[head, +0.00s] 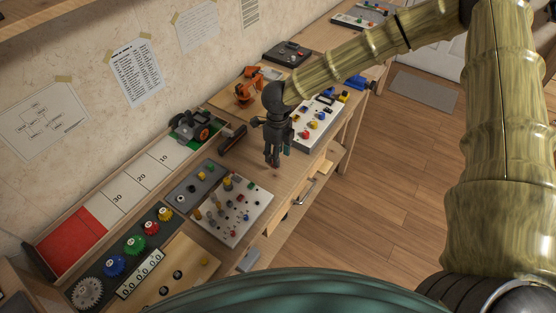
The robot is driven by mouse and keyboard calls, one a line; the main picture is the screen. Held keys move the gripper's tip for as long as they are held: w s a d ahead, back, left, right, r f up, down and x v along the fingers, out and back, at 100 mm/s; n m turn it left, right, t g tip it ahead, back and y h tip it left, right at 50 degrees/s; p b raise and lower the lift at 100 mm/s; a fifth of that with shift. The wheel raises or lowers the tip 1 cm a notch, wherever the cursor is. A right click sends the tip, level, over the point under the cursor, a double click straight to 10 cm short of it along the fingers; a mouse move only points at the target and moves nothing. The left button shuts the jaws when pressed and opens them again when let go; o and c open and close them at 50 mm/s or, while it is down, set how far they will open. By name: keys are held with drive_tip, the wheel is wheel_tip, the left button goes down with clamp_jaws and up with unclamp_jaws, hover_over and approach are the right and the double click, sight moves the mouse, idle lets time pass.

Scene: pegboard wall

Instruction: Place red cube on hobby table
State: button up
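The hobby table (293,178) is a long wooden workbench along the wall, covered with boards and small models. My gripper (273,163) is dark grey and points down over a bare strip of its top, near the front edge. Its fingers look close together, but they are too small and dark to tell whether they are shut or hold something. I cannot pick out a red cube for certain. A tiny reddish spot shows just below the fingertips, too small to identify.
A white pegboard (233,210) with coloured pegs lies left of my gripper. A white panel with knobs (318,122) lies to the right. A numbered track with a red end (72,243), coloured gears (135,245) and an orange model arm (246,91) crowd the table. An open drawer (303,198) sticks out in front.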

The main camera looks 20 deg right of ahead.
wheel_tip(320, 180, up, 8)
drive_tip(key=shift+b, duration=0.45)
